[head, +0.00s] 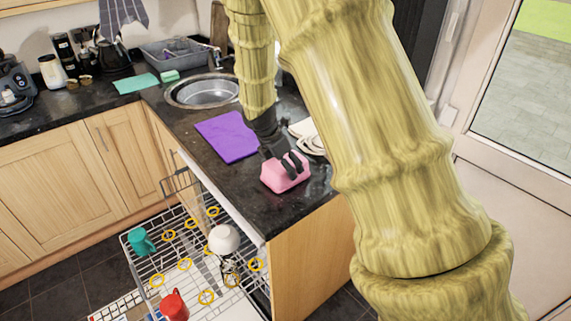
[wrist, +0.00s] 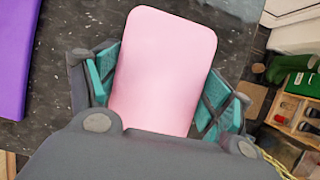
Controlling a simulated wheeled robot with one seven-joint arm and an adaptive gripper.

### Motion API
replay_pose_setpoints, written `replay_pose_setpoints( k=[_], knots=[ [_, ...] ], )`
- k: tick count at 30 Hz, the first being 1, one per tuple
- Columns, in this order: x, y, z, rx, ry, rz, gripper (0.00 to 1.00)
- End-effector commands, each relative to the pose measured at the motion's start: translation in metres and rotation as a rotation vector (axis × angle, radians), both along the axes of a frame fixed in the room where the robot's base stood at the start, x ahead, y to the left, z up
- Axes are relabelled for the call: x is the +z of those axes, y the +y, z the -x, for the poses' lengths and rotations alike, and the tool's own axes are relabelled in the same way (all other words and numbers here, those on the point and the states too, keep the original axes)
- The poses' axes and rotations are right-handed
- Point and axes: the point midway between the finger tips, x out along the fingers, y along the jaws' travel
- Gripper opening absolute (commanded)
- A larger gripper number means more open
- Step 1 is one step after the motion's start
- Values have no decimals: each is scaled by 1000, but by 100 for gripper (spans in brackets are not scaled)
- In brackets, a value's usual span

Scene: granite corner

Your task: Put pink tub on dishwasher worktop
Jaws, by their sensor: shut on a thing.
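The pink tub (head: 284,176) is at the near end of the dark worktop (head: 237,178) above the open dishwasher. My gripper (head: 287,164) reaches down to it from above and is shut on it. In the wrist view the pink tub (wrist: 163,65) fills the space between the teal-padded fingers of my gripper (wrist: 160,92). The tub looks to be on or just above the worktop; I cannot tell if its base touches.
A purple mat (head: 228,137) lies left of the tub, with white plates (head: 307,134) behind it. A sink (head: 203,91) is further back. Below, the pulled-out dishwasher rack (head: 185,262) holds a white bowl (head: 224,239), a teal mug (head: 141,241) and a red mug (head: 174,305).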

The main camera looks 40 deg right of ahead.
Motion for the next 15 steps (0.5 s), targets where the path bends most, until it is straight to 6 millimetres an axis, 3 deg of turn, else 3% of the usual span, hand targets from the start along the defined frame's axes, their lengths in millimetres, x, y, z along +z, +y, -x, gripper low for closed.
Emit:
replay_pose_setpoints(
  k=[14,15],
  knots=[
    [-10,0,0,-1,0,0,56],
    [-10,0,0,-1,0,0,85]
  ],
)
